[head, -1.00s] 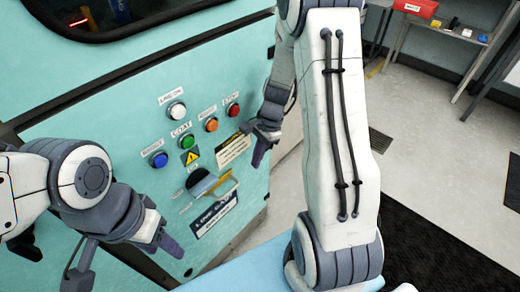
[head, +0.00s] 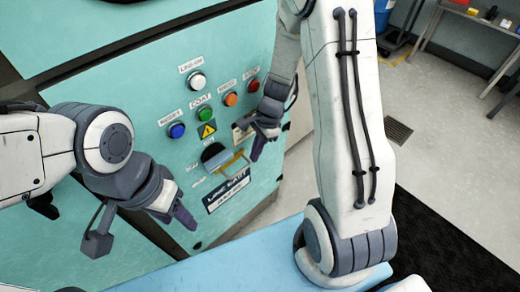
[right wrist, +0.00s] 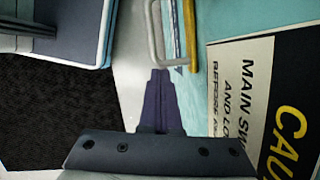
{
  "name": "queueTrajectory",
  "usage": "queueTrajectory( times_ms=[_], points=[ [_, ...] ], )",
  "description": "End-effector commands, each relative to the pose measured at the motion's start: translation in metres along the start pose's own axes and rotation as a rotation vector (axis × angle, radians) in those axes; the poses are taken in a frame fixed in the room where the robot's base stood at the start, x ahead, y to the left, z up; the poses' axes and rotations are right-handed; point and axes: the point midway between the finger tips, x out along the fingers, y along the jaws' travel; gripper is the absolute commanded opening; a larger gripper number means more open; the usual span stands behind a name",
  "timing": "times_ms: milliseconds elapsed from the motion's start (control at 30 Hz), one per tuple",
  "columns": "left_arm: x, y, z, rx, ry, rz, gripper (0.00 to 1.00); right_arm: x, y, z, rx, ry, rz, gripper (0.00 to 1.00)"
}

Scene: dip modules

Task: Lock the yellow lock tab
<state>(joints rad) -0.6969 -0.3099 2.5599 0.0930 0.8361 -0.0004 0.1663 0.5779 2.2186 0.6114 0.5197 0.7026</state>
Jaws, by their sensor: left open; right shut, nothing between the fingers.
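The yellow lock tab (head: 236,161) sits on the teal panel beside a grey switch handle (head: 215,156). In the right wrist view a yellow strip (right wrist: 189,40) stands upright near the top, beside a pale metal loop (right wrist: 152,38). My right gripper (head: 257,153) is shut and empty, just right of the tab in the head view. In the right wrist view its dark fingertips (right wrist: 159,74) lie just below the loop and strip; I cannot tell if they touch. My left gripper (head: 185,213) is open and empty, lower left of the switch.
White (head: 196,80), blue (head: 177,130), green (head: 204,114), orange (head: 230,99) and red (head: 253,86) buttons sit above the switch. A black label plate (head: 228,192) is below it. A caution label (right wrist: 255,100) is beside my right gripper. A light blue surface (head: 225,260) lies in front.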

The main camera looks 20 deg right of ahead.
Motion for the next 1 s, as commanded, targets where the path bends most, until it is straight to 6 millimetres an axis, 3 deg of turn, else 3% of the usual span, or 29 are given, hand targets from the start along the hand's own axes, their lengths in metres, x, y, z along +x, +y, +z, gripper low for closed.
queueTrajectory(
  times_ms=[133, 567, 767, 1000],
  points=[
    [0.000, 0.000, 0.000, 0.000, 0.000, 0.000, 0.50, 0.006, 0.005, 0.018, -0.002, -0.001, 0.003, 0.00],
    [-0.005, 0.000, 0.000, 0.000, 0.000, 0.000, 0.50, 0.001, 0.005, 0.014, 0.000, -0.002, 0.004, 0.00],
    [-0.025, 0.002, -0.001, 0.000, 0.000, 0.000, 0.50, -0.016, 0.001, -0.009, -0.011, -0.001, 0.005, 0.00],
    [-0.040, 0.003, -0.002, 0.000, 0.000, 0.000, 0.50, -0.073, 0.000, -0.008, -0.018, 0.002, 0.001, 0.00]
  ],
)
